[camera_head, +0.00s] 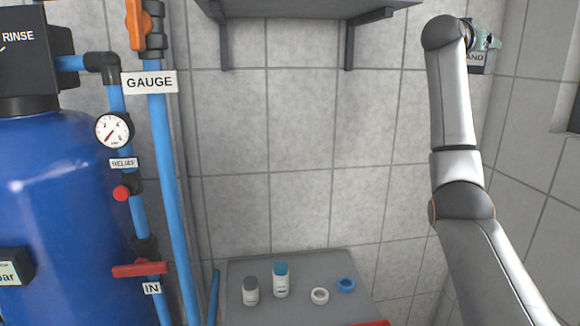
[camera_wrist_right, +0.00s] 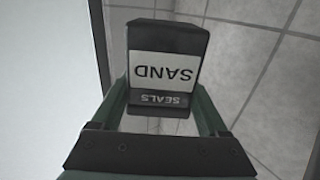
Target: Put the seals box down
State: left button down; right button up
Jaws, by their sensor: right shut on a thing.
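The seals box (camera_head: 477,62) is a dark box with a white label, at the upper right of the head view, partly hidden by my gripper. In the right wrist view the box (camera_wrist_right: 165,41) shows a white label reading "SAND" and a smaller grey one reading "SEALS", both upside down. My right gripper (camera_head: 486,42) is shut on it high up near the right wall; its two fingers (camera_wrist_right: 166,100) lie on either side of the box in the wrist view. My left gripper is not in view.
A grey bench top (camera_head: 238,267) holds a grey-capped bottle (camera_head: 250,292), a teal-capped bottle (camera_head: 281,281), a white ring (camera_head: 314,300) and a blue ring (camera_head: 340,288). A dark shelf (camera_head: 300,10) hangs above. A blue tank (camera_head: 60,210) and pipes (camera_head: 163,170) stand left.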

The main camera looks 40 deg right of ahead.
jog(key=w+a+f+n+t+y, duration=0.1)
jog(key=w+a+f+n+t, duration=0.15)
jog(key=w+a+f, duration=0.4)
jog(key=w+a+f+n+t, duration=0.1)
jog(key=w+a+f+t, duration=0.2)
jog(key=w+a, duration=0.55)
jog(key=w+a+f+n+t+y, duration=0.2)
jog(key=w+a+f+t, duration=0.1)
jog(key=a+f, duration=0.3)
jog(key=w+a+f+n+t+y, duration=0.2)
jog(key=a+f+n+t, duration=0.1)
jog(key=a+f, duration=0.3)
jog(key=s+a+f+n+t+y, duration=0.3)
jog(key=a+f+n+t+y, duration=0.45)
jog(key=a+f, duration=0.8)
jog(key=s+a+f+n+g+y, duration=0.1)
jog(key=s+a+f+y, duration=0.4)
jog(key=s+a+f, duration=0.5)
jog(key=shift+s+a+f+g, duration=0.4)
jog(key=shift+s+a+g, duration=0.3)
jog(key=shift+a, duration=1.5)
jog(key=shift+s+y, duration=0.1)
jog(key=shift+y, duration=0.15)
